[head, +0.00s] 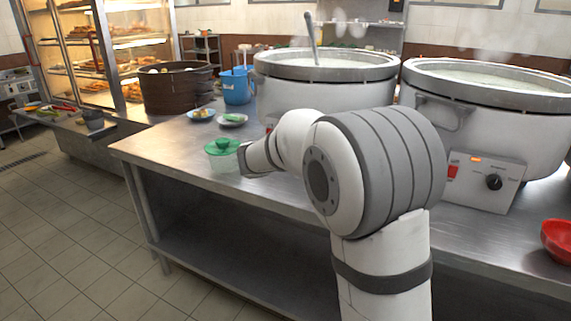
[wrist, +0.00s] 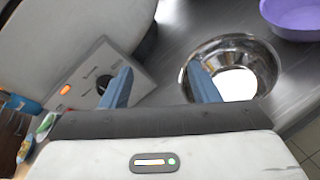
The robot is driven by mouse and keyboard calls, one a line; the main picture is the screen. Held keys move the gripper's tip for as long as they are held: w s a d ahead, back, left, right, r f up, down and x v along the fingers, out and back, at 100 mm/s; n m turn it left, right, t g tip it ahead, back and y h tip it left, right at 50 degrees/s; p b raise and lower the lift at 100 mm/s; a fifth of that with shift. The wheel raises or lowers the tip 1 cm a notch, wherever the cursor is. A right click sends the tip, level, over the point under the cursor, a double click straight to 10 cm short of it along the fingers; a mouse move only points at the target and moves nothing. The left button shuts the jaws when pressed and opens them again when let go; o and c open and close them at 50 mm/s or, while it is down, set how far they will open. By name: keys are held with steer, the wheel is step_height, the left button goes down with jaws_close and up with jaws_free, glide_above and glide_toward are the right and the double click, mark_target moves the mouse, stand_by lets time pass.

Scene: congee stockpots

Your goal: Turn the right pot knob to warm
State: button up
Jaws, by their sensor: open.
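The right pot (head: 485,115) is a big white stockpot with a steel rim, steaming at the right. Its control box (head: 470,183) carries a red switch (head: 453,171), a lit orange lamp (head: 476,159) and a black knob (head: 494,183). The knob's marks are too small to read. My gripper (wrist: 163,84) shows in the wrist view with its two blue fingers apart and nothing between them. A control panel with a dark knob (wrist: 103,84) lies by the left finger, which partly covers it; it appears to be the left pot's. My arm hides the gripper in the head view.
The left pot (head: 325,85) stands behind my arm. A green-lidded container (head: 223,157) sits near the counter's front edge. A red bowl (head: 558,242) is at the far right. The wrist view shows a steel bowl (wrist: 205,58) and a purple basin (wrist: 292,18) on the counter.

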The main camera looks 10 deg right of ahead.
steer(key=w+a+f+n+t+b, duration=0.1)
steer(key=w+a+n, duration=0.1)
steer(key=w+a+f+n+t+b, duration=0.1)
steer(key=w+a+n+t, duration=0.1)
steer(key=w, duration=0.1)
steer(key=w+a+f+n+t+b, duration=0.1)
steer(key=w+a, duration=0.2)
steer(key=shift+w+f+n, duration=0.15)
steer(key=shift+f+n, duration=0.15)
steer(key=shift+n, duration=0.1)
steer(key=b+x, duration=0.1)
steer(key=x, duration=0.6)
steer(key=shift+w+d+r+t, duration=0.15)
steer(key=shift+w+r+t, duration=0.1)
steer(key=shift+w+t, duration=0.05)
steer(key=shift+c, duration=0.2)
